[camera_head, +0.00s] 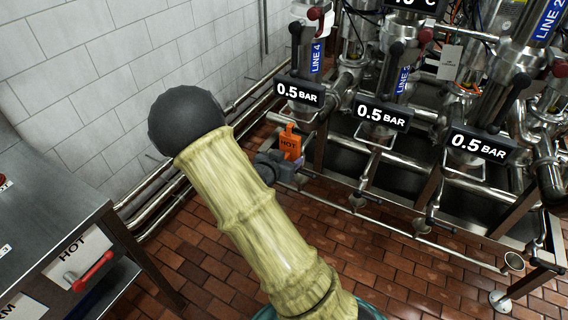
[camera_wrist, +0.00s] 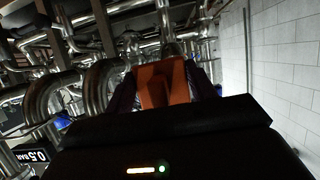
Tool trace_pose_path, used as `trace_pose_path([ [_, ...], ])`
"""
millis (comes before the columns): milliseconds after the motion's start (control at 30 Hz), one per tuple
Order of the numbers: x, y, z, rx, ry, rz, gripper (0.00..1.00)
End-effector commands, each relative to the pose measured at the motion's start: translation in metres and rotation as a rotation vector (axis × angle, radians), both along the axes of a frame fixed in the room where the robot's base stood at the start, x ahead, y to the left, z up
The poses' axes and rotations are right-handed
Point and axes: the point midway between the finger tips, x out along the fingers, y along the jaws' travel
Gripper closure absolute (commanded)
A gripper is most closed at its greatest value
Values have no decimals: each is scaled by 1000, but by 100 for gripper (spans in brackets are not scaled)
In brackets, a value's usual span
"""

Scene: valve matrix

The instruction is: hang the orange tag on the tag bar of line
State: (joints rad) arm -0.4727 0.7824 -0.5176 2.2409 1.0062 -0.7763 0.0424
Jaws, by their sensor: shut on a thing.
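The tag stands upright at the jaws, close to the pipework at the left end of the valve matrix, below the LINE 4 label (camera_head: 317,58). In the wrist view the orange tag (camera_wrist: 163,84) shows between the dark fingers (camera_wrist: 165,90). Whether the tag touches any bar or pipe behind it cannot be told. My arm's sleeve covers the floor and part of the pipes in front.
Pressure signs reading 0.5 BAR (camera_head: 299,93) hang in a row to the right. A low steel pipe rail (camera_head: 400,232) runs along the front of the valve frame. A steel cabinet (camera_head: 60,215) marked HOT stands at the left. Brick-tiled floor (camera_head: 350,255) is open in front of the frame.

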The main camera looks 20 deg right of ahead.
Motion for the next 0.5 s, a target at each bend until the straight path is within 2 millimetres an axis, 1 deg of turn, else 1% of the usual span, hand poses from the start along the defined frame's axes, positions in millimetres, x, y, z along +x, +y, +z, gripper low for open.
trace_pose_path([
  [500,21,-27,-1,-1,-2,-1,74],
])
